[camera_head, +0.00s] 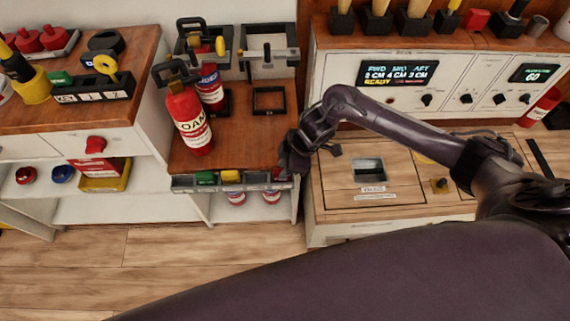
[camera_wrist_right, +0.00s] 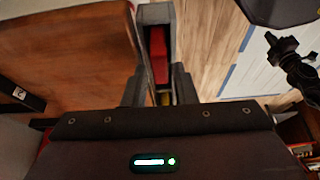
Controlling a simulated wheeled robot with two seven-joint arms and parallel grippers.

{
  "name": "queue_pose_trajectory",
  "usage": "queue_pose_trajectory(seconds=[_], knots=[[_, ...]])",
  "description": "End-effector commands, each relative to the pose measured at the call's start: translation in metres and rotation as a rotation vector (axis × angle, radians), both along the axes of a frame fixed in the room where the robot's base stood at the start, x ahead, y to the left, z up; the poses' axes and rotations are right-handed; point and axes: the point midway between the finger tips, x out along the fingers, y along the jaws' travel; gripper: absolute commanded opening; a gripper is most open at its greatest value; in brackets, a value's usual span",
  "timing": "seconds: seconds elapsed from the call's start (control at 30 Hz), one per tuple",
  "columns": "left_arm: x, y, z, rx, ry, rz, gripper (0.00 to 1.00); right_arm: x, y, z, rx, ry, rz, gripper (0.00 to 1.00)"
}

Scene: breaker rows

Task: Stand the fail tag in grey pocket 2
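A grey rail (camera_head: 190,184) runs along the front edge of the low wooden bench and holds green, yellow and red tags. The red tag (camera_head: 280,174), perhaps the fail tag, is at its right end; its lettering is unreadable. My right gripper (camera_head: 288,170) is down at that end. In the right wrist view, a red piece (camera_wrist_right: 158,55) lies in a grey channel (camera_wrist_right: 156,13). My right gripper's fingers (camera_wrist_right: 160,88) appear apart on either side of it; contact is unclear. I cannot pick out grey pocket 2. My left gripper is out of view.
A red extinguisher (camera_head: 188,118) and another behind it stand on the bench, near an empty black square frame (camera_head: 268,100). A dark labelled rack (camera_head: 95,90) is on the left cabinet. A console (camera_head: 440,85) stands behind my right arm.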

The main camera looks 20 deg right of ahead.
Motion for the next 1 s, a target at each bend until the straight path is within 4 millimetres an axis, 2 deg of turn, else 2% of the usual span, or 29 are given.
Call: queue_pose_trajectory(seconds=[0.03, 0.1, 0.4, 0.57, 0.6, 0.8, 1.0], knots=[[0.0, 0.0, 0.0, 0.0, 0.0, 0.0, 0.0, 0.0, 0.0, 0.0, 0.0, 0.0, 0.0, 0.32], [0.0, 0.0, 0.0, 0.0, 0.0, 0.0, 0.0, 0.0, 0.0, 0.0, 0.0, 0.0, 0.0, 0.41], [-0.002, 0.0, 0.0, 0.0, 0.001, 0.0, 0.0, 0.0, 0.0, 0.0, 0.0, 0.0, 0.0, 0.41], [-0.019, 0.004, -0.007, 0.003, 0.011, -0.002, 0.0, 0.0, 0.0, 0.001, 0.0, -0.001, 0.0, 0.41], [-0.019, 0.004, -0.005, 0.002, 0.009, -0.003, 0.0, 0.0, -0.005, 0.012, -0.001, -0.004, -0.002, 0.41], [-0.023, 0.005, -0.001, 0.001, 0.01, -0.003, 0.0, -0.004, -0.019, 0.047, -0.001, -0.004, -0.001, 0.41], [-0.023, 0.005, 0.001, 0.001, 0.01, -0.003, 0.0, -0.007, -0.027, 0.069, 0.001, -0.002, 0.001, 0.41]])
